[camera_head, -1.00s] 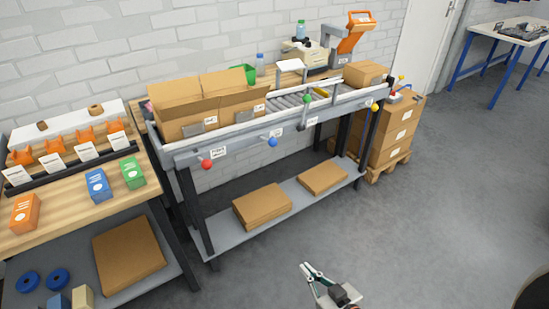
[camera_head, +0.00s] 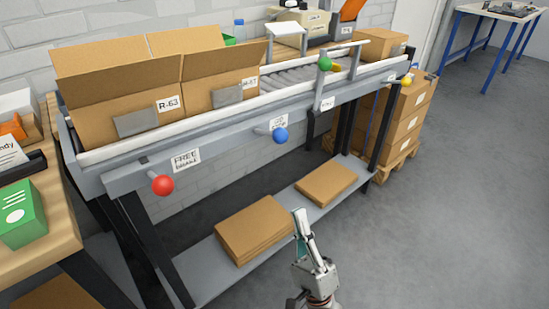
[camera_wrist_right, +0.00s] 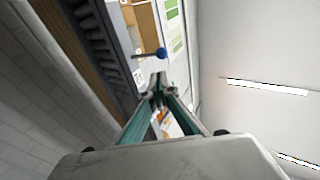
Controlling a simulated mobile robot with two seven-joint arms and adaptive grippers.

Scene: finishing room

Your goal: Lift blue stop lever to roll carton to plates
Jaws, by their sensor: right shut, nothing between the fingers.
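The blue stop lever (camera_head: 280,135) is a blue ball on a short rod on the front rail of the roller conveyor (camera_head: 130,172). Its ball also shows in the right wrist view (camera_wrist_right: 161,53), just beyond the fingertips. Two open cartons stand side by side at the conveyor's left part: one labelled R-63 (camera_head: 95,98) and another beside it on the right (camera_head: 205,78). My right gripper (camera_head: 299,213) is shut and empty, below and slightly right of the blue ball, apart from it. Its closed fingers also show in the right wrist view (camera_wrist_right: 157,86). My left gripper is out of view.
A red ball lever (camera_head: 162,185) sits left of the blue one, a green ball (camera_head: 324,64) and a yellow one (camera_head: 406,80) to the right. A closed carton (camera_head: 382,43) is at the far end. Flat cardboard (camera_head: 253,226) lies on the lower shelf. Floor at right is clear.

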